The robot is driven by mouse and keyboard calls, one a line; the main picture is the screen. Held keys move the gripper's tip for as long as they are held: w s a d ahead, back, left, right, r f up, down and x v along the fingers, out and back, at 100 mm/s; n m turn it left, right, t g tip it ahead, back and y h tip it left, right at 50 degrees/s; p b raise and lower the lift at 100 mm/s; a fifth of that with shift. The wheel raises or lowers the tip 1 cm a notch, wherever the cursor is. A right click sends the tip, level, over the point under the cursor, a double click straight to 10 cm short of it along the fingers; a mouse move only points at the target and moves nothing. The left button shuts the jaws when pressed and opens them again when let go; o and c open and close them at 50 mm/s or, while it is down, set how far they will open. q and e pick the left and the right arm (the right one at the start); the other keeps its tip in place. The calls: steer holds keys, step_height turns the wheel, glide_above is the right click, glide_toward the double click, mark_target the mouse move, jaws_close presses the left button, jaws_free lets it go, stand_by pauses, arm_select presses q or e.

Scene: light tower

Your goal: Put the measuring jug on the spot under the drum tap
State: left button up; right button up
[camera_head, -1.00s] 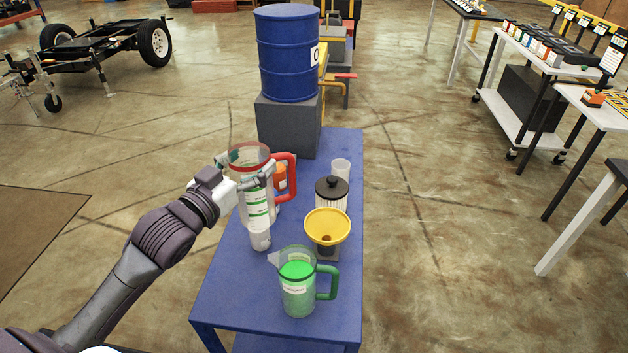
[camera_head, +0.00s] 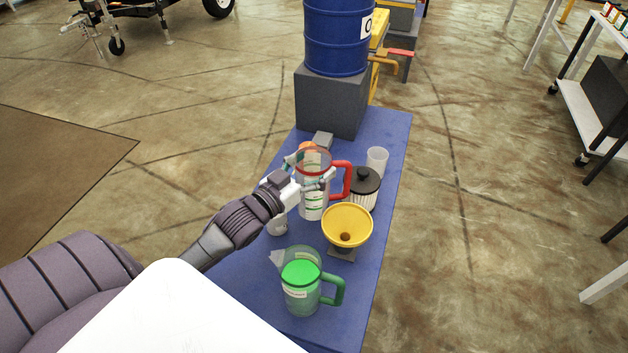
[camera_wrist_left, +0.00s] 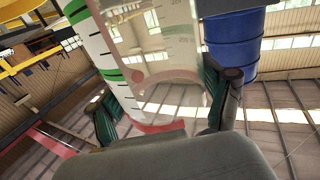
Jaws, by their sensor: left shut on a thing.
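The clear measuring jug (camera_head: 314,203), with a red rim, a red handle and green marks, is in my left gripper (camera_head: 311,172). The fingers are shut around its upper body, and the handle points right. In the left wrist view the jug (camera_wrist_left: 150,45) stands between the two dark green fingers (camera_wrist_left: 165,108). I cannot tell whether its base touches the table. The blue drum (camera_head: 336,35) stands on a grey block at the table's far end. An orange tap-like pipe with a red lever (camera_head: 385,62) shows to its right. No marked spot is visible. My right gripper is out of view.
On the blue table (camera_head: 362,300) are a green-handled jug (camera_head: 300,288), a yellow funnel (camera_head: 347,226), a black-lidded ribbed jar (camera_head: 364,190), a clear cup (camera_head: 377,160) and a small white container (camera_head: 277,225). The grey block (camera_head: 330,102) closes the far end.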

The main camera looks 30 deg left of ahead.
arm_select(q)
steer(key=shift+f, duration=0.75)
step_height(320, 180, down, 4)
steer(key=shift+f, duration=0.1)
steer(key=o, duration=1.5)
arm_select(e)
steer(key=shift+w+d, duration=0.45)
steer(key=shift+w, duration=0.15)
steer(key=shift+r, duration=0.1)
